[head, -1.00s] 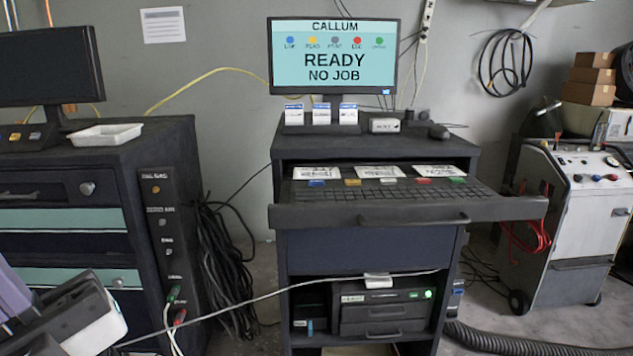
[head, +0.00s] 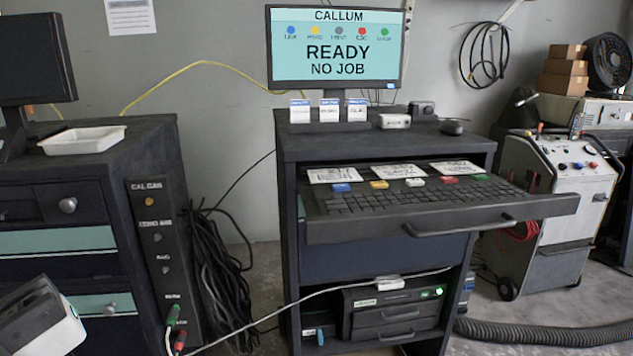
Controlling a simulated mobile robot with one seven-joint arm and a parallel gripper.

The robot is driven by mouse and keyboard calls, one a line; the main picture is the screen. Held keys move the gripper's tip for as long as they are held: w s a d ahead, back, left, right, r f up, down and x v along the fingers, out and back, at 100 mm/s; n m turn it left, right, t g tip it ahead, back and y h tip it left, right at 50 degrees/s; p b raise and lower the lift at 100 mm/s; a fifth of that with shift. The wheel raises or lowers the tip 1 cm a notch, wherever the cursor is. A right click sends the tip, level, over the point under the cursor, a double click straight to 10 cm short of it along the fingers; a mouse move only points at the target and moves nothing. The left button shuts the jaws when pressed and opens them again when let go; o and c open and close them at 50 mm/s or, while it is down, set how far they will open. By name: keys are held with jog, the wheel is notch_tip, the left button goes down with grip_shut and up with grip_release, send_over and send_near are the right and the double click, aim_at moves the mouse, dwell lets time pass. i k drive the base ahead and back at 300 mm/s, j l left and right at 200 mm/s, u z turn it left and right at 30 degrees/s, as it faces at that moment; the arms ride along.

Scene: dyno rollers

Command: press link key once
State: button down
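The link key appears to be the blue key (head: 341,188), at the left end of a row of coloured keys behind the black keyboard (head: 420,198) on the pulled-out drawer. The monitor (head: 335,48) above reads "CALLUM", "READY" and "NO JOB", with a blue dot labelled as link at the left of its row. A dark and white part of my arm (head: 40,318) shows at the lower left, well away from the keyboard. My gripper's fingers cannot be made out there. Nothing of mine touches the blue key.
Yellow (head: 379,184), grey (head: 415,182), red (head: 448,180) and green (head: 480,177) keys stand right of the blue one. White cards lie behind them. The drawer front and handle (head: 458,228) stick out. A left cabinet carries a white tray (head: 83,139). A pale cable crosses low.

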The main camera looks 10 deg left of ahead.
aim_at(338, 187)
jog(key=i+j, duration=0.1)
jog(key=j, duration=0.8)
jog(key=i+j, duration=0.15)
jog(key=j, duration=0.25)
